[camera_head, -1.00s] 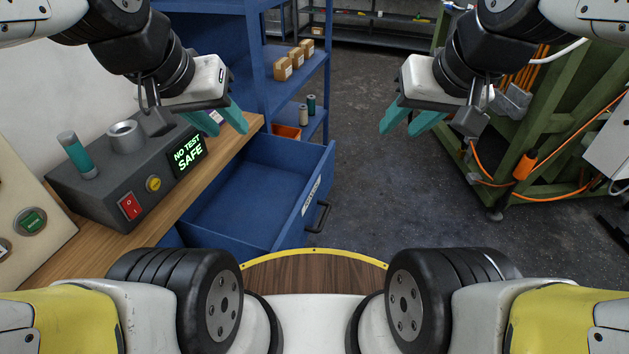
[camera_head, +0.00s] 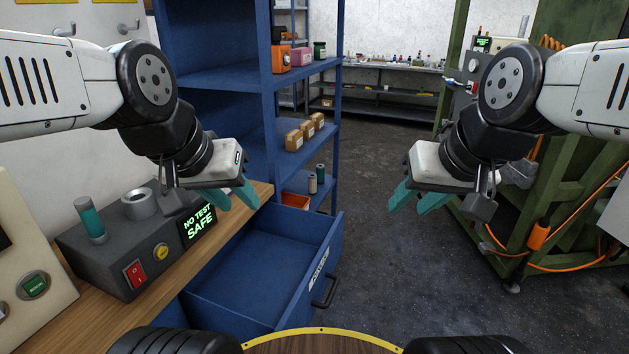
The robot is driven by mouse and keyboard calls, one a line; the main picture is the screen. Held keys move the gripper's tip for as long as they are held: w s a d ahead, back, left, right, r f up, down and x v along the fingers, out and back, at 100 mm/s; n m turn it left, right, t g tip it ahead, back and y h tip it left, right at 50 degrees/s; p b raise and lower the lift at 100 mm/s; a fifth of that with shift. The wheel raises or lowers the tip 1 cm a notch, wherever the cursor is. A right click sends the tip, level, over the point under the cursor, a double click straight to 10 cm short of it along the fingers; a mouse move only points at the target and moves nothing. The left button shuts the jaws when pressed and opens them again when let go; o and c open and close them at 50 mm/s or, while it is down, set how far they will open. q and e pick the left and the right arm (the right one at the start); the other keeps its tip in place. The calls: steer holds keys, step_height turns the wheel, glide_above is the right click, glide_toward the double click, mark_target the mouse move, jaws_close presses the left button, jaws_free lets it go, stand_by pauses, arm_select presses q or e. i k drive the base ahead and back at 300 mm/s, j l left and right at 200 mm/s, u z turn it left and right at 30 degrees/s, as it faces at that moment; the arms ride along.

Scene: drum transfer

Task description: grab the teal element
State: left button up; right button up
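A teal cylinder (camera_head: 90,221) with a grey top stands upright at the left end of the dark grey test box (camera_head: 122,262). A smaller teal-green cylinder (camera_head: 320,172) stands on a lower shelf of the blue rack, beside a pale one (camera_head: 312,184). My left gripper (camera_head: 239,206) has teal fingers that are apart with nothing between them. It hangs right of the test box, in front of the rack. My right gripper (camera_head: 407,210) also has its teal fingers apart and empty, over the floor on the right.
A blue drawer (camera_head: 262,262) stands open and looks empty. The box display (camera_head: 198,223) reads "NO TEST SAFE". Small cardboard boxes (camera_head: 293,140) sit on the rack. A green frame (camera_head: 555,200) with orange cables stands right. The floor between (camera_head: 375,270) is clear.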

mark_target(320, 168)
steer(key=k, duration=0.15)
steer(key=k+u, duration=0.25)
steer(key=u, duration=0.15)
steer(key=k+j+u, duration=0.15)
steer(key=u, duration=0.3)
steer(key=i+l+u, duration=0.25)
steer(key=l, duration=0.15)
steer(key=l+u, duration=0.3)
steer(key=l, duration=0.15)
steer(key=l+u, duration=0.25)
steer(key=l, duration=0.2)
steer(key=i+l, duration=0.1)
steer(key=l, duration=1.1)
steer(key=i+l, duration=0.15)
steer(key=l, duration=0.5)
steer(key=i+l, duration=0.1)
steer(key=l, duration=1.1)
steer(key=i+l, duration=0.1)
steer(key=l, duration=0.2)
steer(key=i+l, duration=0.1)
steer(key=l, duration=0.2)
steer(key=i+l, duration=0.1)
steer(key=l, duration=0.25)
steer(key=i, duration=0.35)
